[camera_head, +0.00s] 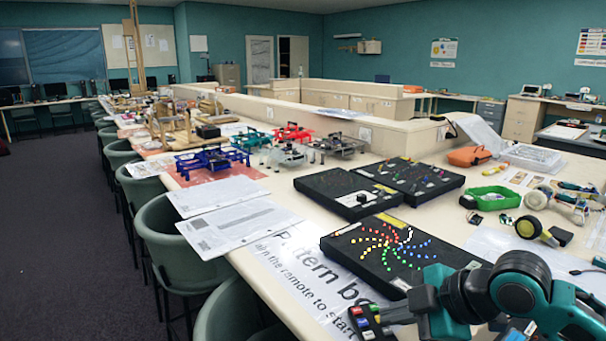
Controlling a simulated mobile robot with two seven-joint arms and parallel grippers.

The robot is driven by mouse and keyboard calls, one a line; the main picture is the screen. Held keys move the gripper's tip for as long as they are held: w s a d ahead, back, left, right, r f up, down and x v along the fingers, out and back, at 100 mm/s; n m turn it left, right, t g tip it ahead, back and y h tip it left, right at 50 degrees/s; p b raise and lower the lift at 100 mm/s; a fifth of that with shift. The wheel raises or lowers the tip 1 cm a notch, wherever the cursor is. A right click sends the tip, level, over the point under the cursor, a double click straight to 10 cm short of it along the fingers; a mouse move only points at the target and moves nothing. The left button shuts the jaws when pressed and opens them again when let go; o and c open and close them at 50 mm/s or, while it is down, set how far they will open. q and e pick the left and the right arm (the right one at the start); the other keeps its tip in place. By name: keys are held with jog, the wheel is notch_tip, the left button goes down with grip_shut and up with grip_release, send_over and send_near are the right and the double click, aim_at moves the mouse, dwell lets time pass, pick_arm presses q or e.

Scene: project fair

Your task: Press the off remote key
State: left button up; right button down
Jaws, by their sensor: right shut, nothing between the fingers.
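The dark remote (361,325) lies on the table at the bottom centre, partly cut off by the lower edge. It has small coloured keys, a red one among them; their labels are too small to read. My right gripper (386,315) is shut and empty at the remote's right side, with its fingertips pointing left towards the keys. I cannot tell whether the tips touch a key. My left gripper is not in view. Just behind, the black pattern board (340,245) shows a swirl of coloured lights.
A printed sheet (300,265) lies under the remote area. Two more black boards (325,185) stand behind. A green tray (495,190), wheels and small parts are at right. Green chairs (180,240) line the left edge.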

jog(key=shift+f, duration=0.15)
dwell(0.5)
jog(key=shift+f, duration=0.3)
jog(key=shift+f, duration=0.2)
dwell(0.4)
jog(key=shift+r+p, duration=0.6)
jog(key=shift+p, duration=0.45)
